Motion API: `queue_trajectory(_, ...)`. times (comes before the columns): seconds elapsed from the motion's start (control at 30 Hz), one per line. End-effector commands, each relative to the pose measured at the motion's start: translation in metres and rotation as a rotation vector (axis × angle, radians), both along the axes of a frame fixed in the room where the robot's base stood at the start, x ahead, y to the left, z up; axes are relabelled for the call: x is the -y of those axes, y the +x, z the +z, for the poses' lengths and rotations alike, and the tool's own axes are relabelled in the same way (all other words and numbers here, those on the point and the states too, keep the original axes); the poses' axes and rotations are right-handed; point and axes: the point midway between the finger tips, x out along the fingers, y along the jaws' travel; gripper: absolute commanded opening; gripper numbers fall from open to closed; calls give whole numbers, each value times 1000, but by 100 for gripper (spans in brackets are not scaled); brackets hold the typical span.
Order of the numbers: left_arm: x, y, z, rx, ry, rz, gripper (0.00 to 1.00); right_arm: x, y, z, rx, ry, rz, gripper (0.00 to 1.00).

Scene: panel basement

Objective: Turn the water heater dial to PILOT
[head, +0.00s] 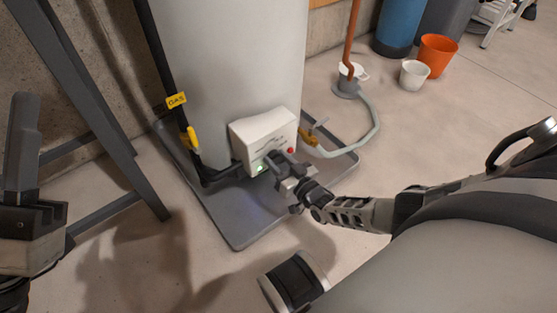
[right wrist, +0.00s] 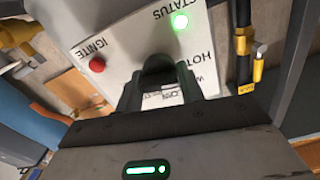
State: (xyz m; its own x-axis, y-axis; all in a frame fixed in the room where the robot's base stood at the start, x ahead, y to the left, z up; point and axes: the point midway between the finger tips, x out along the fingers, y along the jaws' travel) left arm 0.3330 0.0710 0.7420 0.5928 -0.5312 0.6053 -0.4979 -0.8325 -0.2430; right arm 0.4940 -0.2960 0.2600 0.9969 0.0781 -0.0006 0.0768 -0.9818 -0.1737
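The water heater (head: 230,60) is a tall pale cylinder with a white control box (head: 250,131) low on its front. My right gripper (head: 279,163) is at the front of the box. In the right wrist view the dark dial (right wrist: 158,66) sits between the two fingers of my right gripper (right wrist: 161,80), which appear closed against its sides. The dial's pointer and the PILOT mark cannot be made out. Lettering reads STATUS, IGNITE and HOT. My left gripper (head: 22,150) is at the left edge, away from the heater; its finger gap is unclear.
A red ignite button (right wrist: 97,65) and lit green status light (right wrist: 180,21) are on the box. A black pipe with a yellow GAS tag (head: 176,100) stands left. A pale hose (head: 372,125) curves right. An orange bucket (head: 437,55) and white bucket (head: 413,75) stand far right.

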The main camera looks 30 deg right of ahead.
Motion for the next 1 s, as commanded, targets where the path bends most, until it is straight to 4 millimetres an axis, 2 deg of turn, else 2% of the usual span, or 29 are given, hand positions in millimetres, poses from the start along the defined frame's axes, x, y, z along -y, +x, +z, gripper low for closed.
queue_trajectory(0.27,0,0,0,-1,-1,-1,36,0,0,0,-2,22,0,15)
queue_trajectory(0.47,0,0,0,-1,-1,-1,36,0,0,0,-7,107,0,15)
queue_trajectory(1.0,0,0,0,-2,-1,0,36,1,-1,-1,-45,582,-2,15)
